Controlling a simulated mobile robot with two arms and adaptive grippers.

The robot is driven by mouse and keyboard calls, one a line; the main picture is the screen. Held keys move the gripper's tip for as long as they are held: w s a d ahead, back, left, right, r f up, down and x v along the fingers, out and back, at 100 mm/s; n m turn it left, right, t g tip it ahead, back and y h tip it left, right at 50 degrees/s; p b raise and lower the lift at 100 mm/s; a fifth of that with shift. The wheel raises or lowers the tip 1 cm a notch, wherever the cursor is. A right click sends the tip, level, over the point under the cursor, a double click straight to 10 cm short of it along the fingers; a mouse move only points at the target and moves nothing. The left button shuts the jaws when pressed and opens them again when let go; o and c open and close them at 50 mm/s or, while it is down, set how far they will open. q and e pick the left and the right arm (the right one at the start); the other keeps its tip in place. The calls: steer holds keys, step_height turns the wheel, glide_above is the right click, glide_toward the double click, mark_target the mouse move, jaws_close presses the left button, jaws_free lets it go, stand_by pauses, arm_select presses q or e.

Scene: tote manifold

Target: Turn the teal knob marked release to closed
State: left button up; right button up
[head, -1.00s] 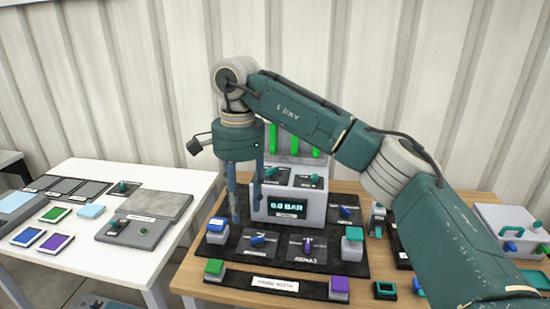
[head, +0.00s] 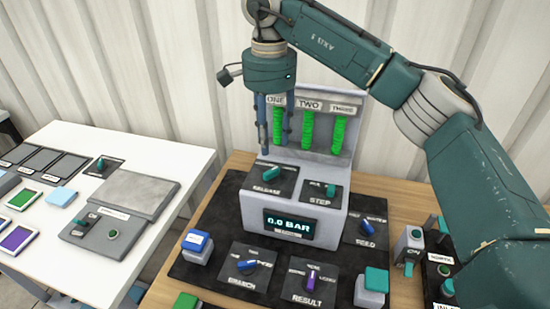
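The teal release knob (head: 270,171) sits on a dark plate marked RELEASE, on the sloped top of the grey console (head: 247,213). Its handle points up and to the right in the picture. My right gripper (head: 275,150) points down just above and behind the knob in the head view. Its two blue fingers are apart with nothing between them. I see no clear contact with the knob. My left gripper is not in view.
A teal STEP knob (head: 330,189) is close to the right. Green columns (head: 308,130) stand behind. The display (head: 289,226) reads 0.0 BAR. Blue BRANCH (head: 246,266) and purple RESULT (head: 311,280) knobs are in front. A white table (head: 150,158) is at left.

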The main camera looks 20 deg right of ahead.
steer(key=p, duration=0.1)
glide_above(271, 172)
steer(key=f, duration=0.4)
steer(key=shift+s+f, duration=0.25)
steer(key=f+p, duration=0.1)
steer(key=f, duration=0.4)
steer(key=shift+w+f, duration=0.15)
steer(key=shift+w, duration=0.05)
steer(key=shift+f, duration=0.1)
steer(key=shift+c, duration=1)
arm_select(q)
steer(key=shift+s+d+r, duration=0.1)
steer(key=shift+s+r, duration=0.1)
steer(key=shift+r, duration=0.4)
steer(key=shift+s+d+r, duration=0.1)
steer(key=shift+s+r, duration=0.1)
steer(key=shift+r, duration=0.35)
arm_select(e)
jaws_close()
